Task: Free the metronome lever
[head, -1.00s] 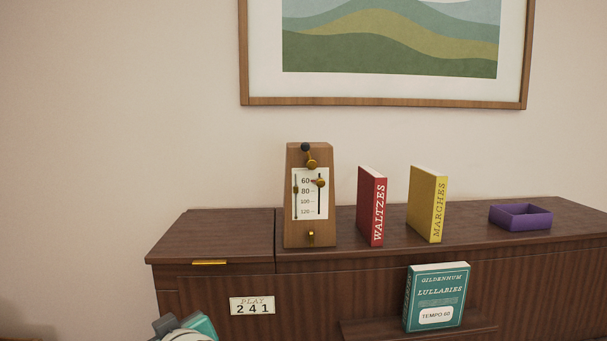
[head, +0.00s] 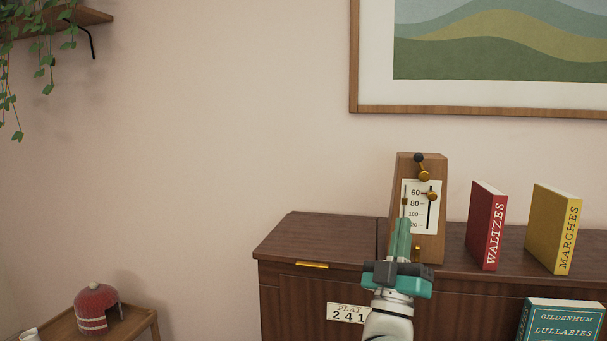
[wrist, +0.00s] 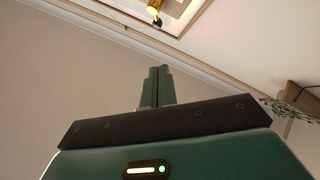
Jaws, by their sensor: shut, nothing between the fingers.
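The wooden metronome (head: 433,249) stands upright on the dark cabinet in the head view. Its white face carries numbers from 60 down and a slot with a brass knob (head: 432,196) near the 60 mark. A brass latch (head: 424,175) sits above the face below a black ball (head: 419,157). A small brass piece (head: 417,247) is low on the front. My gripper (head: 402,222) is shut and empty, its teal fingers pointing up in front of the face's lower left and hiding part of it. In the wrist view its fingers (wrist: 160,72) are together; the metronome does not show there.
Red WALTZES (head: 487,226) and yellow MARCHES (head: 555,228) books stand right of the metronome. A teal LULLABIES book (head: 562,322) is lower right. A red dome-shaped object (head: 97,306) sits on a low table.

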